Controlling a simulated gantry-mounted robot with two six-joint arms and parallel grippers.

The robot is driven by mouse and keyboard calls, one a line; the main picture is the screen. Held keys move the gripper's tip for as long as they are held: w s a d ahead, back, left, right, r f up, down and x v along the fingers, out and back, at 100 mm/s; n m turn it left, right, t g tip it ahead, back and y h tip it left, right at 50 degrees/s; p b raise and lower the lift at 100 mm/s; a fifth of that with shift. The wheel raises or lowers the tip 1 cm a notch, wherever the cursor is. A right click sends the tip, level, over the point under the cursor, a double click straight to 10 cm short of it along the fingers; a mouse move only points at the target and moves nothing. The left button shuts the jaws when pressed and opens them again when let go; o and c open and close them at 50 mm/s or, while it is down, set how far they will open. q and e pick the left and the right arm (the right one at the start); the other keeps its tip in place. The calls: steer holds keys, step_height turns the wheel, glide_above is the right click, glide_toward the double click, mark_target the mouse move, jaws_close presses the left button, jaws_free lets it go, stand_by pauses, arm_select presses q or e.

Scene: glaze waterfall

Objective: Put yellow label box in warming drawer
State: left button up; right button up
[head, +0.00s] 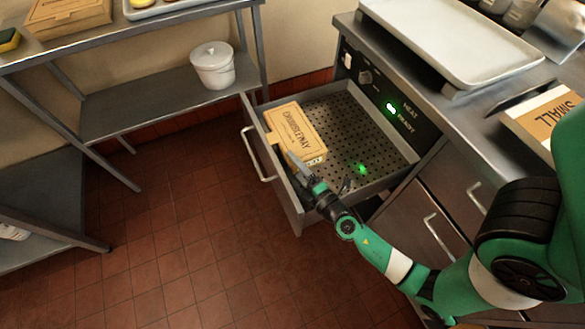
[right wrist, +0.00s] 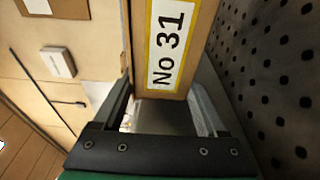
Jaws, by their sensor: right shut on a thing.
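The yellow label box (head: 294,130) is a kraft-brown carton with dark printing on top. It is inside the open warming drawer (head: 352,118), along the drawer's front side, over the perforated floor. I cannot tell if it rests fully on that floor. In the right wrist view the box (right wrist: 196,25) shows a white label with a yellow border reading "No 31". My right gripper (head: 298,166) reaches into the drawer and is shut on the near end of the box; its fingers (right wrist: 165,108) lie on either side of it. My left gripper is not in view.
A metal tray (head: 455,40) lies on the counter above the heat panel (head: 385,95). Another box marked "SMALL" (head: 545,115) is on the counter at right. A shelf with a white lidded tub (head: 212,68) stands at left. The tiled floor before the drawer is clear.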

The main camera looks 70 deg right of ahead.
steer(key=shift+w+f, duration=0.1)
steer(key=shift+o, duration=0.2)
steer(key=shift+f+b, duration=0.55)
steer(key=shift+b, duration=0.2)
steer(key=o, duration=1)
steer(key=shift+o, duration=0.2)
steer(key=shift+r, duration=0.1)
